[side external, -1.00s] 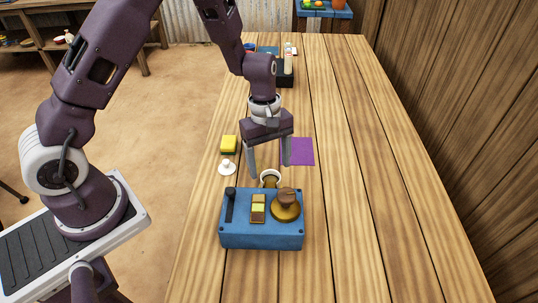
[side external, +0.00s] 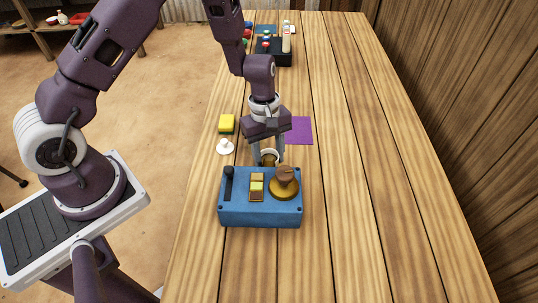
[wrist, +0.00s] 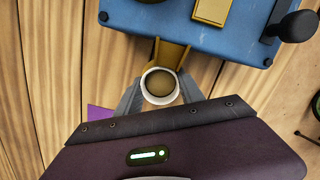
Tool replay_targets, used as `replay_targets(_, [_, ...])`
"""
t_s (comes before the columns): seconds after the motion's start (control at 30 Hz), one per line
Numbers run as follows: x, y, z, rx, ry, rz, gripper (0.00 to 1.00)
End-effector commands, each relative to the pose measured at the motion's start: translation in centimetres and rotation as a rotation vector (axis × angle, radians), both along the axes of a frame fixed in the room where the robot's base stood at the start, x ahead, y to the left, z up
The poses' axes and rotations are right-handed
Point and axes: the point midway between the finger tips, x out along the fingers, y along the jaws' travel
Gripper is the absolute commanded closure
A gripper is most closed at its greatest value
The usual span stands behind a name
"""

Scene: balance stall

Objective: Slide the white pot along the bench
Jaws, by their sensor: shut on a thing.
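The white pot (wrist: 160,100), a small round vessel with a white rim and a brownish inside, stands on the bench (side external: 345,190). It also shows in the side external view (side external: 268,154), just behind the blue box. My gripper (wrist: 159,95) is shut on the pot, one finger on each side of it, and it also shows in the side external view (side external: 268,158). The fingers hide part of the pot's sides.
The blue box (side external: 260,212) carries a black lever, small tiles and a round brown knob (side external: 284,183). A white knobbed lid (side external: 225,147) and a yellow sponge (side external: 227,122) lie left. A purple cloth (side external: 300,130) lies behind right. The bench's right side is clear.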

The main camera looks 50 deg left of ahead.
Motion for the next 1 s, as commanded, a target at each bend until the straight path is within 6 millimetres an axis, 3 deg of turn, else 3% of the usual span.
replay_targets(0.3, [0.8,0.2,0.0,0.000,-0.001,0.000,1.00])
replay_targets(1.0, [8.8,2.8,0.0,0.001,-0.003,0.000,1.00])
